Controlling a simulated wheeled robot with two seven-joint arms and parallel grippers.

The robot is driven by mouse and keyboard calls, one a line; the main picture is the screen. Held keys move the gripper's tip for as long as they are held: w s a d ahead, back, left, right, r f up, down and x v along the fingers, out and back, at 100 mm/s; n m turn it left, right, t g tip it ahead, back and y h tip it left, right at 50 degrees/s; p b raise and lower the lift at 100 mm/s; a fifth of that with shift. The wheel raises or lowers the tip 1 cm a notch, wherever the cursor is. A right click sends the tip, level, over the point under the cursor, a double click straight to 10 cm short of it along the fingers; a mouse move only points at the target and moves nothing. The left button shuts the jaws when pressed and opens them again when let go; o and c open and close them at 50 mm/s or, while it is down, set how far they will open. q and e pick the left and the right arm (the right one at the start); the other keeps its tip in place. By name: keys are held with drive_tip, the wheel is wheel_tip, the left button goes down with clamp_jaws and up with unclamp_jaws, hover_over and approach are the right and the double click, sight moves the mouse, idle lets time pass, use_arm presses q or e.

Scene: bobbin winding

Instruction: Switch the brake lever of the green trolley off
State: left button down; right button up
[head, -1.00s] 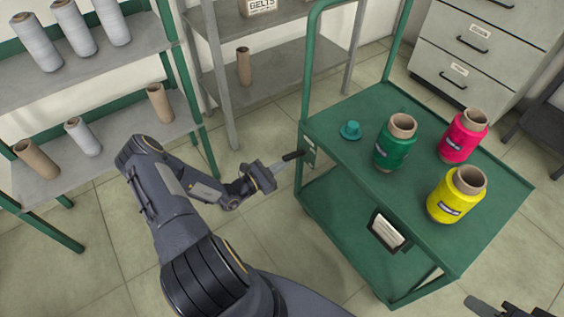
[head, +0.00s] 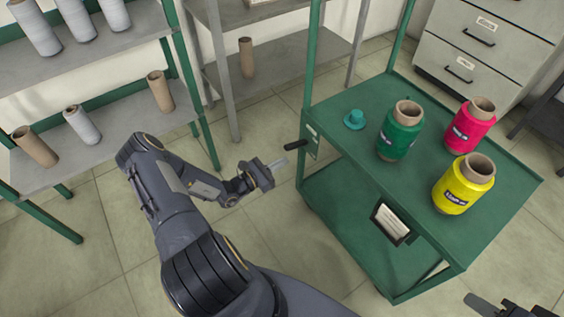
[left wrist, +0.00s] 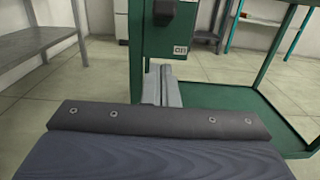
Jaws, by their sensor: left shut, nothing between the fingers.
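The green trolley (head: 345,155) stands right of centre in the head view. Its brake lever (head: 295,145) has a black handle that sticks out leftward from the side plate of the trolley's near-left post. In the left wrist view, the black lever handle (left wrist: 164,13) shows end-on at the top, in front of the green plate (left wrist: 180,32), with a small label I cannot read for sure. My left gripper (head: 282,163) is shut and empty, just below the handle with a small gap. Its fingers (left wrist: 162,84) point at the plate. My right gripper (head: 487,305) is mostly cut off.
The trolley top carries green (head: 400,133), pink (head: 470,128) and yellow (head: 464,190) thread cones and a small teal piece (head: 354,120). A shelf with bobbins (head: 80,125) stands left, a grey rack (head: 285,62) behind, drawers (head: 480,45) at back right. Floor around my left gripper is clear.

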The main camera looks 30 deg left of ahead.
use_arm(q)
drive_tip(key=p+v, duration=0.1)
drive_tip(key=v, duration=0.9)
drive_tip(key=shift+r+p, duration=0.3)
drive_tip(key=shift+r, duration=0.2)
drive_tip(key=d+r+m+g+h, duration=0.3)
drive_tip(key=d+r+m+g, duration=0.3)
drive_tip(key=r+m, duration=0.3)
drive_tip(key=d+r+m+g+h, duration=0.2)
drive_tip(key=d+r+m+g, duration=0.5)
drive_tip(key=r, duration=0.4)
drive_tip(key=s+d+r+m+t+y, duration=0.2)
drive_tip(key=s+d+r+m+y, duration=0.2)
drive_tip(key=s+r+m+y, duration=0.75)
drive_tip(key=s+r+m+h+p, duration=0.1)
drive_tip(key=s+r+p, duration=0.1)
drive_tip(key=r+p, duration=0.8)
drive_tip(key=s+r+m+h+p, duration=0.1)
drive_tip(key=s+r+h+p, duration=0.1)
drive_tip(key=r+p, duration=0.8)
drive_tip(key=shift+s+d+r, duration=0.25)
drive_tip(key=shift+s+r, duration=0.25)
